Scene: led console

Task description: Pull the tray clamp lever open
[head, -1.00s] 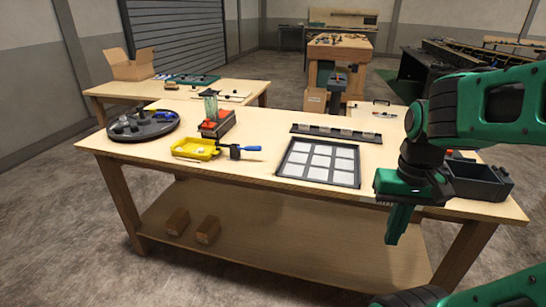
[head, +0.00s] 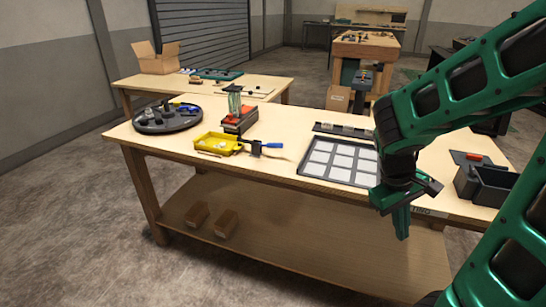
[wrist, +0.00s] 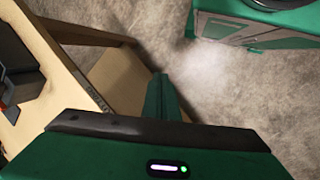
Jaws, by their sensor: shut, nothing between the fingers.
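The yellow tray (head: 217,143) sits near the front edge of the workbench, left of centre in the head view. The clamp (head: 256,148) is a dark block at its right end. Its lever has a blue handle (head: 273,145) pointing right, lying low over the bench top. My gripper (head: 402,222) hangs in front of the bench's front edge, well to the right of the lever and apart from it. It is shut and empty, with fingers pointing down. In the wrist view the shut fingers (wrist: 163,98) show above the floor; tray and lever are not in that view.
A black panel with white squares (head: 340,161) lies right of the lever. A dark bin (head: 488,184) stands at the right end of the bench. A round dark tray (head: 167,117) and a red-based device (head: 240,119) stand left and behind. Bare bench lies around the handle.

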